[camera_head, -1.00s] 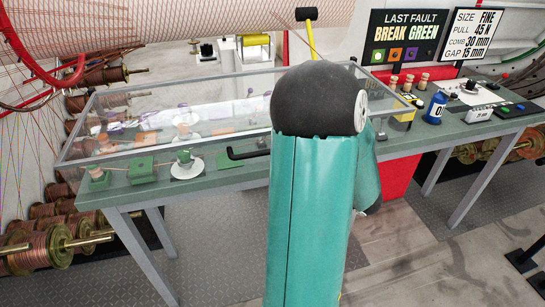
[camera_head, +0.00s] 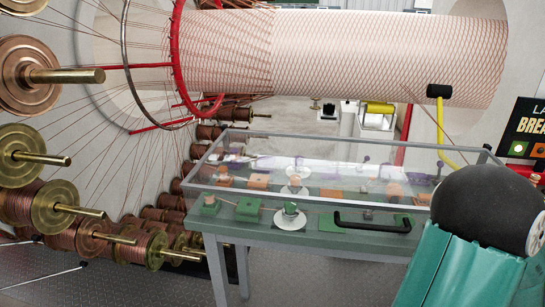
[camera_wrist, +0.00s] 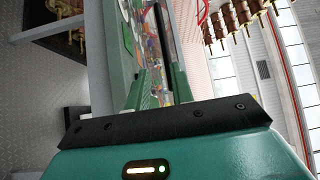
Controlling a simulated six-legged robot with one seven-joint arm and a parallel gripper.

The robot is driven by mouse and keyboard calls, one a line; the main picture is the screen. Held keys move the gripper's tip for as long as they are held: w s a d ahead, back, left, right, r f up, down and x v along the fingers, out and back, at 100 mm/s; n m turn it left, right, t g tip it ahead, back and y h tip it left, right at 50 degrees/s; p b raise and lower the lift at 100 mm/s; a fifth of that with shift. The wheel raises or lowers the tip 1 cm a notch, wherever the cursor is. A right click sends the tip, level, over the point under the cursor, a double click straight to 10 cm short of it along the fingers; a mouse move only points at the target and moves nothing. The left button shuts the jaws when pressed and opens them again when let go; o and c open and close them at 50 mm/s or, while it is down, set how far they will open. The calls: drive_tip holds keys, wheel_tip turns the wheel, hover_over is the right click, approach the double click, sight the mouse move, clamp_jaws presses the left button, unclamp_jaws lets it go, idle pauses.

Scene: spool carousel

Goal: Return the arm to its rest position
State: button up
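My arm shows at the lower right of the head view as a teal link (camera_head: 462,272) with a black rounded joint (camera_head: 487,210). It stands in front of the right end of the bench.
A bench carries a clear-lidded case (camera_head: 330,180) with a black handle (camera_head: 372,224). Copper wire spools (camera_head: 75,212) on brass spindles crowd the left. A large wire-wrapped cylinder (camera_head: 380,55) crosses the back. A fault sign (camera_head: 527,130) is at the right edge. Some floor (camera_head: 300,280) is bare.

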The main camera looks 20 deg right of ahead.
drive_tip(key=w+a+r+n+g+y, duration=0.2)
drive_tip(key=w+a+n+g+y, duration=0.4)
drive_tip(key=a, duration=0.6)
drive_tip(key=a+n+g+h, duration=0.5)
drive_tip(key=a+g, duration=0.6)
drive_tip(key=a, duration=0.8)
drive_tip(key=a+r+n+t+h, duration=0.2)
drive_tip(key=r+n, duration=0.1)
drive_tip(key=a+r+n+t+h, duration=0.1)
drive_tip(key=r+t+h, duration=0.1)
drive_tip(key=shift+w+r, duration=0.1)
drive_tip(key=shift+d, duration=0.25)
